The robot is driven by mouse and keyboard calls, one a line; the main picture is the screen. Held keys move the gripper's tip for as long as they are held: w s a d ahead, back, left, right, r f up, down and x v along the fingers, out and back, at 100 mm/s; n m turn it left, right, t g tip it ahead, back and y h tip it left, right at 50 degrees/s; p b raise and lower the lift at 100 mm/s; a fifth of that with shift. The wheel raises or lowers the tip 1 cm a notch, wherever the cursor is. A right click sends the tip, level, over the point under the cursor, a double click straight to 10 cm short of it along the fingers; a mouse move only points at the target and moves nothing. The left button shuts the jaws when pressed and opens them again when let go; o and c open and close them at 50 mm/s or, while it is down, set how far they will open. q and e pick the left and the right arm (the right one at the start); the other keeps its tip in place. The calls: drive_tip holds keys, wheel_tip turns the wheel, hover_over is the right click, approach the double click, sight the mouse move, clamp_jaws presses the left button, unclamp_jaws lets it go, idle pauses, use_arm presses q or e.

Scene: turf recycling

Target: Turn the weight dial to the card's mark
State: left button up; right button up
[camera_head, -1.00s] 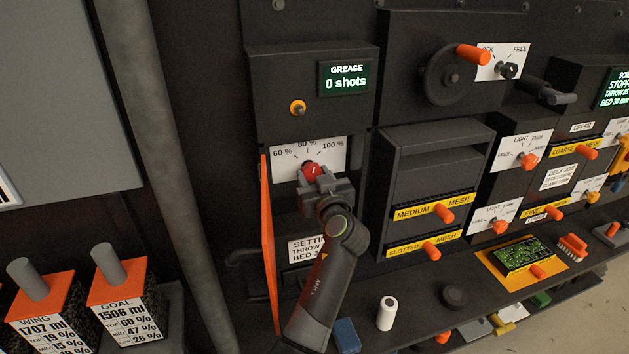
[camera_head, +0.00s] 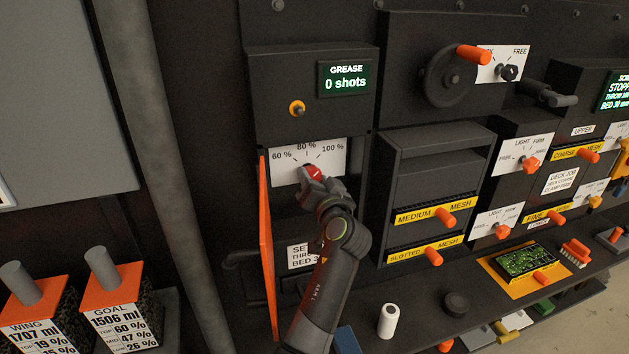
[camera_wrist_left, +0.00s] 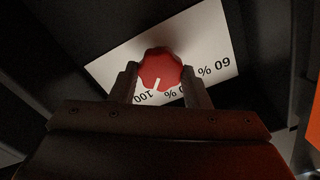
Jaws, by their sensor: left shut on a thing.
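The weight dial (camera_head: 312,172) is a red knob with a white pointer line on a white scale plate (camera_head: 336,158) marked 60 %, 80 % and 100 %. My left gripper (camera_head: 315,178) is shut on the dial, which also shows between both fingers in the left wrist view (camera_wrist_left: 160,68). There the scale is upside down and the pointer aims between 80 % and 100 %. The setting card (camera_head: 299,256) below the dial is partly hidden behind my left arm, and its mark cannot be read. My right gripper is not in view.
An orange panel (camera_head: 267,245) stands edge-on just left of the dial. A grease box (camera_head: 310,112) reading 0 shots is above it. A mesh rack (camera_head: 432,150) is to the right. A white cylinder (camera_head: 388,321) and a dark puck (camera_head: 456,303) stand on the ledge below.

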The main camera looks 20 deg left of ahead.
use_arm(q)
drive_tip(key=shift+r, duration=0.1)
idle(0.3)
drive_tip(key=o, duration=1)
drive_tip(key=shift+c, duration=0.2)
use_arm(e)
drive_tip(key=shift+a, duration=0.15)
